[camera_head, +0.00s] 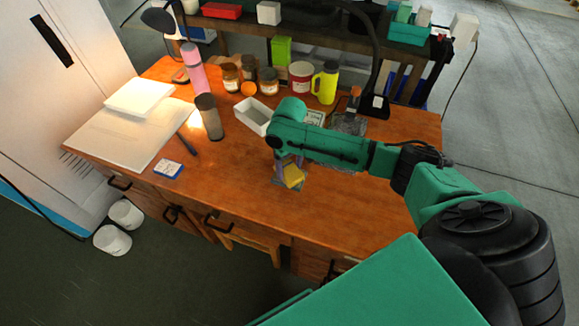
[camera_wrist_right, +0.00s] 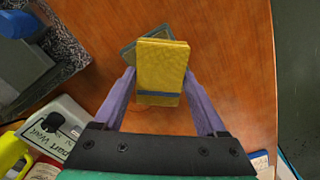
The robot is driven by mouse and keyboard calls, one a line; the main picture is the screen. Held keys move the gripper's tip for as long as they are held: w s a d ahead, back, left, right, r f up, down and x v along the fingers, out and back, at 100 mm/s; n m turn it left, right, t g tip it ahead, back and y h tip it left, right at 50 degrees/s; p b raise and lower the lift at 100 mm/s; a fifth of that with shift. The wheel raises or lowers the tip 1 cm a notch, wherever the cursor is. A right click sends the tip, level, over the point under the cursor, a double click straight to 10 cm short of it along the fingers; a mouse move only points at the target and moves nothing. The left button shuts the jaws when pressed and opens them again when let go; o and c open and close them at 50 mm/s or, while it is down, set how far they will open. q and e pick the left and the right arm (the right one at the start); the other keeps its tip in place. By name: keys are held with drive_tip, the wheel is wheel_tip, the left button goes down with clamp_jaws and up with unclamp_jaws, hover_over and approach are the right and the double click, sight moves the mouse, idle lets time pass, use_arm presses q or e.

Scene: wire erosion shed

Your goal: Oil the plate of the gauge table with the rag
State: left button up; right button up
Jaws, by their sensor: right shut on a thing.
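The rag is a folded yellow cloth with a blue stripe (camera_wrist_right: 162,62); it also shows in the head view (camera_head: 293,177). My right gripper (camera_wrist_right: 160,82) has its purple fingers shut on the rag's two sides, and it is low over the wooden desk in the head view (camera_head: 289,175). A small grey-green plate (camera_wrist_right: 127,54) lies beneath the rag, mostly hidden by it; I take it for the gauge table's plate. I cannot tell whether rag and plate touch. My left gripper is not in view.
A speckled stone block (camera_head: 349,125) stands behind my right forearm. The desk's front (camera_head: 240,195) is clear.

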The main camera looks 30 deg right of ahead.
sight(290, 170)
drive_tip(key=shift+f+p, duration=0.1)
drive_tip(key=shift+p, duration=0.25)
idle(1.1)
wheel_tip(290, 170, up, 7)
drive_tip(key=p, duration=0.9)
idle(0.4)
